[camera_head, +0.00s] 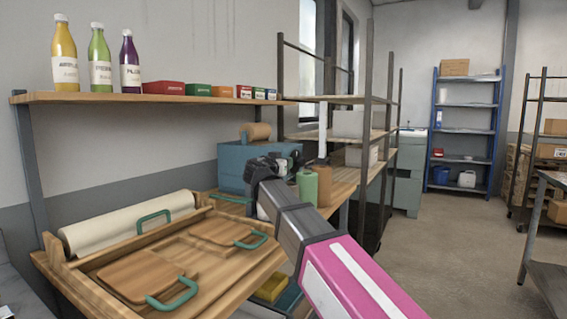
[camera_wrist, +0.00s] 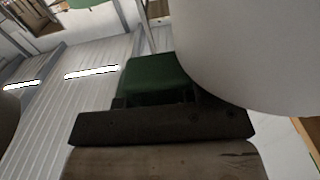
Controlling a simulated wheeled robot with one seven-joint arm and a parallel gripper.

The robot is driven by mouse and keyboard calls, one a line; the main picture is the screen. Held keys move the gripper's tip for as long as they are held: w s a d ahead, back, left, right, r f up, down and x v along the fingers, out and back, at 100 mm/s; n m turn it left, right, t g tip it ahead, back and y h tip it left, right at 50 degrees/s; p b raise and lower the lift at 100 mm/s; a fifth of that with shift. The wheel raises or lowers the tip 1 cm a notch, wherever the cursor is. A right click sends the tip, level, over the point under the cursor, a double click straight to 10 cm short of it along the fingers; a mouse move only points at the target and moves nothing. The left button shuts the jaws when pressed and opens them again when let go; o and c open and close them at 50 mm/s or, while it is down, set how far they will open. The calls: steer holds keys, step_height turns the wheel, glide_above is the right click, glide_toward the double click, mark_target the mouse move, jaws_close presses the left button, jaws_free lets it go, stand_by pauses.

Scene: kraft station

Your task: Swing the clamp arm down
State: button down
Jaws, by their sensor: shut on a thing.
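My gripper (camera_head: 278,163) is at the end of my arm, by the right side of a blue-teal box (camera_head: 235,168) on the bench. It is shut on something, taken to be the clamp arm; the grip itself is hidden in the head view. A brown wooden roll-like piece (camera_head: 257,131) stands at the top of the box. In the wrist view, a wooden piece (camera_wrist: 165,163) lies below a dark bar (camera_wrist: 165,126) with a green block (camera_wrist: 155,80) behind it. A large pale rounded shape covers the right. Contact with the fingers cannot be made out.
A wooden tray (camera_head: 175,235) with green-handled boards and a paper roll (camera_head: 128,223) lies in front left. A green bottle (camera_head: 307,187) and a brown one (camera_head: 323,186) stand right beside my gripper. A shelf (camera_head: 150,97) with bottles and small boxes hangs above.

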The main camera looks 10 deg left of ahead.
steer(key=shift+f, duration=0.1)
steer(key=c, duration=0.8)
jaws_free()
steer(key=v, duration=1)
steer(key=shift+s+a, duration=0.1)
steer(key=shift+s, duration=0.3)
